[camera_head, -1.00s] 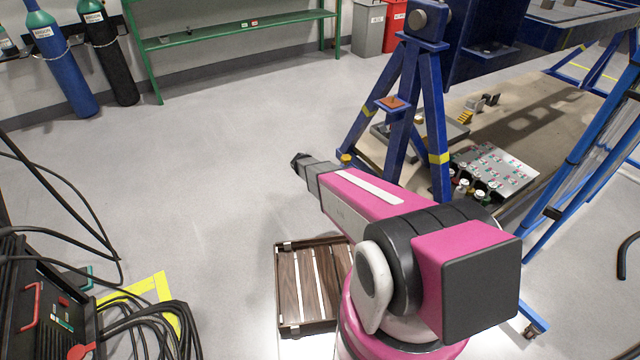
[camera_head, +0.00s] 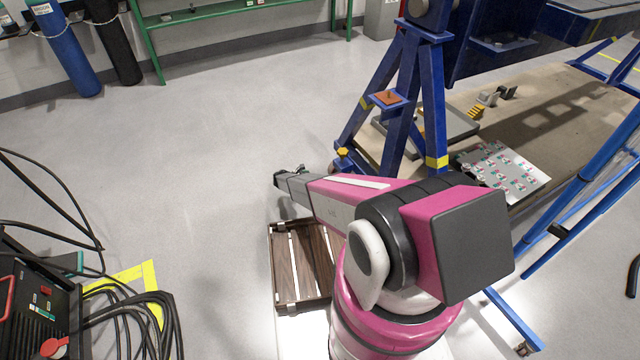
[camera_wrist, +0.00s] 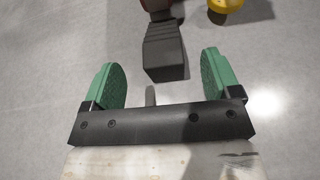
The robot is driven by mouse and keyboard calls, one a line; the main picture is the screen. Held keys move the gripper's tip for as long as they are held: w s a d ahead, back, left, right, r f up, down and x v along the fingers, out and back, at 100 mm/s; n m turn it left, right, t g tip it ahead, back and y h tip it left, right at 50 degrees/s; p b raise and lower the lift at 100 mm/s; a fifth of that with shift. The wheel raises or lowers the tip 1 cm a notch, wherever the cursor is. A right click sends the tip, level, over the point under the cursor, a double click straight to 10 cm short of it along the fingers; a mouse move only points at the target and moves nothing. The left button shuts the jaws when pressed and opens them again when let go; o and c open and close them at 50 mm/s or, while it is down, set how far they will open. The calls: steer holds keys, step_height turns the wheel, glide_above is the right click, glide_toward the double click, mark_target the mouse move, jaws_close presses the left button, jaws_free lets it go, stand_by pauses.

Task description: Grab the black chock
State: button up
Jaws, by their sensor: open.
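The black chock (camera_wrist: 164,52) is a dark grey-black wedge with a ribbed top. It lies on the floor in the upper middle of the wrist view, against a dark reddish part at its far end. My gripper (camera_wrist: 161,72) is open, with one green-padded finger on each side of the picture. The chock's near end shows between the fingers, and neither pad appears to touch it. In the head view my gripper (camera_head: 290,175) is at the end of my outstretched arm, near the foot of the blue stand. I cannot make out the chock there.
The blue stand (camera_head: 425,90) rises just right of my gripper, with a yellow knob (camera_head: 343,153) low at its leg. The same knob shows in the wrist view (camera_wrist: 226,4). A wooden slatted crate (camera_head: 284,262) is below my arm. Open floor lies left.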

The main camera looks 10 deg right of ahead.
steer(key=shift+f+x, duration=0.15)
steer(key=shift+x, duration=1.4)
steer(key=shift+f+x, duration=0.15)
steer(key=shift+x, duration=1.35)
steer(key=shift+s+a, duration=0.1)
steer(key=shift+a, duration=0.05)
steer(key=c, duration=1.2)
